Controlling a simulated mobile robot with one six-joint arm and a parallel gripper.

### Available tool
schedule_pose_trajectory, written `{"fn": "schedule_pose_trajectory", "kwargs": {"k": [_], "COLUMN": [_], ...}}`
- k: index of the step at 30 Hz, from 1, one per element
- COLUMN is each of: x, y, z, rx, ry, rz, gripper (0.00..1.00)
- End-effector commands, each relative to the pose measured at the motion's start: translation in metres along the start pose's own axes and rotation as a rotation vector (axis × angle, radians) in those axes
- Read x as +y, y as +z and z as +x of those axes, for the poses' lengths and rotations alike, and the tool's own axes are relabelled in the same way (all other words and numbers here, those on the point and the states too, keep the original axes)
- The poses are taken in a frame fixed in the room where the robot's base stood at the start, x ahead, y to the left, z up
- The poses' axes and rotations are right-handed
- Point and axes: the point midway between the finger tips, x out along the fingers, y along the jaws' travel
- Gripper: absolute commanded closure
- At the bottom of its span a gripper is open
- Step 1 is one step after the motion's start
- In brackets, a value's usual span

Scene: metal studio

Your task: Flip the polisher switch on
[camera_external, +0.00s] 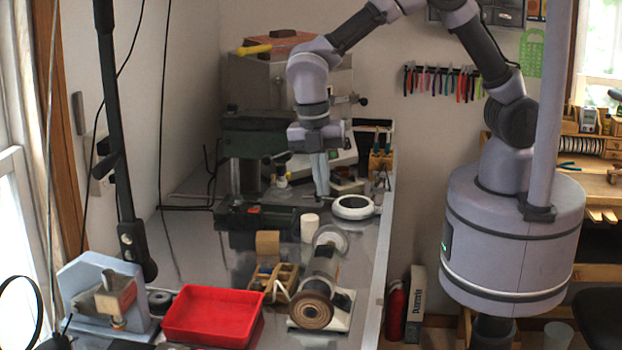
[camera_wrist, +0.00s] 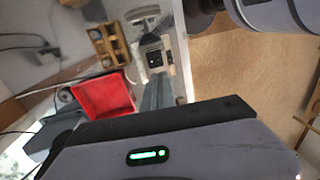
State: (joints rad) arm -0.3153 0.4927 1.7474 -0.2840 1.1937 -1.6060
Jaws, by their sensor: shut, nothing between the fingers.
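The polisher (camera_external: 322,270) stands on the metal bench, with a brown wheel (camera_external: 312,310) at its near end and a pale wheel at its far end. In the wrist view, a small black switch plate (camera_wrist: 154,58), apparently the polisher's switch, sits on a pale base. Its on or off position is too small to tell. In the external view I cannot make out the switch. My gripper (camera_external: 322,194) points down above the bench, behind the polisher and apart from it. Its fingers are together and empty; in the wrist view (camera_wrist: 157,80) they appear just below the switch plate.
A red tray (camera_external: 212,316) lies left of the polisher, beside a wooden rack (camera_external: 275,280). A white round device (camera_external: 353,206) and a white cylinder (camera_external: 310,228) stand near my gripper. A dark green machine (camera_external: 245,150) is behind. The bench's right edge is close.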

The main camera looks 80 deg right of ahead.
Motion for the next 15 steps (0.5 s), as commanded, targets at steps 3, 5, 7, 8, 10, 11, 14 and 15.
{"fn": "schedule_pose_trajectory", "kwargs": {"k": [3, 5, 7, 8, 10, 11, 14, 15], "x": [0.000, -0.001, -0.001, -0.001, -0.001, -0.001, -0.001, -0.001], "y": [0.000, 0.000, 0.000, 0.000, 0.000, 0.000, 0.000, -0.001], "z": [-0.014, -0.017, -0.019, -0.019, -0.019, -0.019, -0.018, -0.018], "rx": [0.001, 0.001, 0.001, 0.001, 0.001, 0.001, 0.001, 0.001], "ry": [0.001, 0.000, 0.000, 0.000, 0.000, 0.000, 0.000, 0.000], "rz": [0.000, 0.001, 0.001, 0.001, 0.001, 0.001, 0.001, 0.001], "gripper": [1.00, 1.00, 1.00, 1.00, 1.00, 1.00, 1.00, 1.00]}}
